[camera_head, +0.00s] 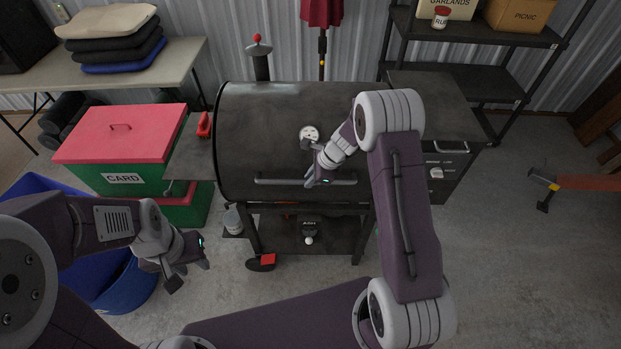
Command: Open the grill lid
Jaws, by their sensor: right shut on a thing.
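The black barrel grill's lid (255,125) is down, with a round thermometer on its front. A horizontal bar handle (275,181) runs along the lid's lower front. My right gripper (309,179) is shut on the handle near its middle, and its arm hides part of the lid's right side. My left gripper (188,274) hangs empty and open in front and to the left of the grill, over the floor, apart from it.
A side shelf with a red object (204,124) adjoins the grill's left. Red-and-green boxes (120,135) and a blue tub (130,290) stand left. A dustpan-like object (262,262) lies below the grill. The floor (510,270) at right is mostly clear.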

